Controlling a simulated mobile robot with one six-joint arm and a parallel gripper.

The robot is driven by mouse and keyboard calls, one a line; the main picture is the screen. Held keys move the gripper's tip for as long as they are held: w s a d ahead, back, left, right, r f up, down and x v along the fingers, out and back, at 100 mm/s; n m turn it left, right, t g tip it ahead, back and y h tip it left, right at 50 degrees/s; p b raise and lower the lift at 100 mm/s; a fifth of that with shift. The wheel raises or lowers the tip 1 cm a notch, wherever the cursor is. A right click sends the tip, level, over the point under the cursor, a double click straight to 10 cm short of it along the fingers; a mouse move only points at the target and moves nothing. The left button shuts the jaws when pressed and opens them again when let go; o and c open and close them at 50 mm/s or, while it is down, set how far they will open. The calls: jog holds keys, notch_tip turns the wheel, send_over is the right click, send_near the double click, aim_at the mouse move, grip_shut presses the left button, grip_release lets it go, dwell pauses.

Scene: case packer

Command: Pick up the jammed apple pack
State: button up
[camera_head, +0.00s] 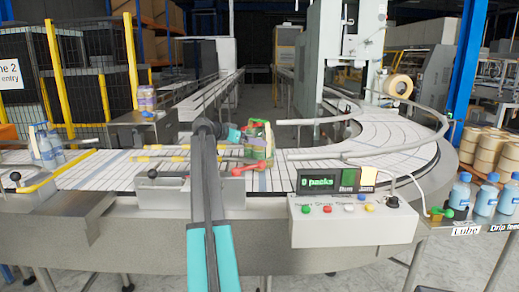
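A control box (352,220) with buttons and a "0 packs" display stands at the front right. A red-handled lever (252,167) is just in front of the pack. A grey machine column (325,60) rises behind right.

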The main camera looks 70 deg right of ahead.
jog(key=shift+s+d+f, duration=0.1)
jog(key=shift+d, duration=0.1)
jog(key=shift+s+d, duration=0.1)
jog(key=p+x, duration=0.2)
jog(key=x, duration=0.3)
jog(key=shift+s+f, duration=0.1)
dwell(0.3)
jog(key=c, duration=1.6)
jog(key=shift+c, duration=1.2)
jog(key=shift+r, duration=0.3)
